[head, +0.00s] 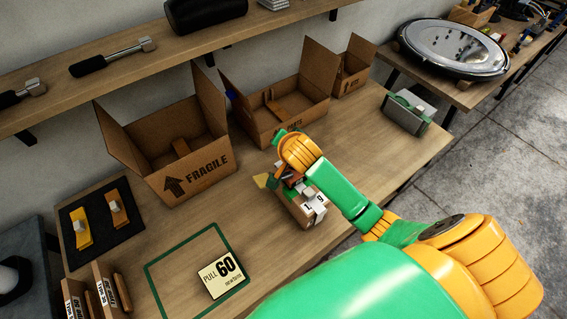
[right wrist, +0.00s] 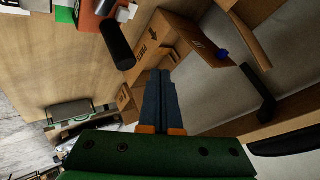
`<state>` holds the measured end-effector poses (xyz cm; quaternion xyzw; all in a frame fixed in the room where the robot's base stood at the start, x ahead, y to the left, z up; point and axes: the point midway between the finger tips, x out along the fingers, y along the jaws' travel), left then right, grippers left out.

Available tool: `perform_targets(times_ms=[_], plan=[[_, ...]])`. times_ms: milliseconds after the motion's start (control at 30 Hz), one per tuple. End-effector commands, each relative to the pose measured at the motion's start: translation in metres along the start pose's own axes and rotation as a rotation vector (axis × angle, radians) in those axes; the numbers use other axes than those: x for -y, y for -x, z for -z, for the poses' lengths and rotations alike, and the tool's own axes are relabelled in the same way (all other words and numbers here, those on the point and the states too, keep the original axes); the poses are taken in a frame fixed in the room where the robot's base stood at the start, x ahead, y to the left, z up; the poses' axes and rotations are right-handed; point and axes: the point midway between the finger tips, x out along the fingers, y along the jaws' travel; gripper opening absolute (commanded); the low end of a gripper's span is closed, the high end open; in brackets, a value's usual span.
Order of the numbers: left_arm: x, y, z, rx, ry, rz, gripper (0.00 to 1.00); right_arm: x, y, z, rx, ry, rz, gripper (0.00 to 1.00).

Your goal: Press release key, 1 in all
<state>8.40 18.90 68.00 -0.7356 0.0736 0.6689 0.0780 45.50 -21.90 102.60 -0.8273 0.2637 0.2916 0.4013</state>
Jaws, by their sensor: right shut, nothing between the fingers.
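A small brown device (head: 297,214) with white, marked key-like blocks (head: 315,207) stands on the bench, partly hidden under my right wrist. I cannot tell which part is the release key. In the right wrist view, white blocks (right wrist: 125,13), a black cylinder (right wrist: 115,45) and an orange-red part (right wrist: 90,22) show at the top, left of the fingers. My right gripper (right wrist: 160,76) is shut and empty, its dark fingers together and apart from these parts. In the head view its fingertips are hidden behind the orange wrist. My left gripper is not in view.
Open cardboard boxes marked FRAGILE (head: 195,172) and PARTS (head: 292,125) stand behind, with a smaller box (head: 352,72). A green-framed device (head: 406,110) is at the right. A shelf (head: 120,72) runs above.

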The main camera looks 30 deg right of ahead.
Motion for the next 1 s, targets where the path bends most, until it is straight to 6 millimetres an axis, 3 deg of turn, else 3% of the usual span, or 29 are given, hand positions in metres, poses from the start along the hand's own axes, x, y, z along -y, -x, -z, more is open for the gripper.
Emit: perform_targets(times_ms=[467,600,1000], plan=[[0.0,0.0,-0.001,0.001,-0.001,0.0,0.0,-0.031,-0.042,-0.03,0.001,0.003,-0.004,0.0],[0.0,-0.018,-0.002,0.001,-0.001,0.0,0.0,-0.042,-0.057,-0.041,0.001,0.001,-0.001,0.0],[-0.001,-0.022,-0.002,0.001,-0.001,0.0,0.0,-0.045,-0.061,-0.045,0.0,0.002,-0.001,0.0]])
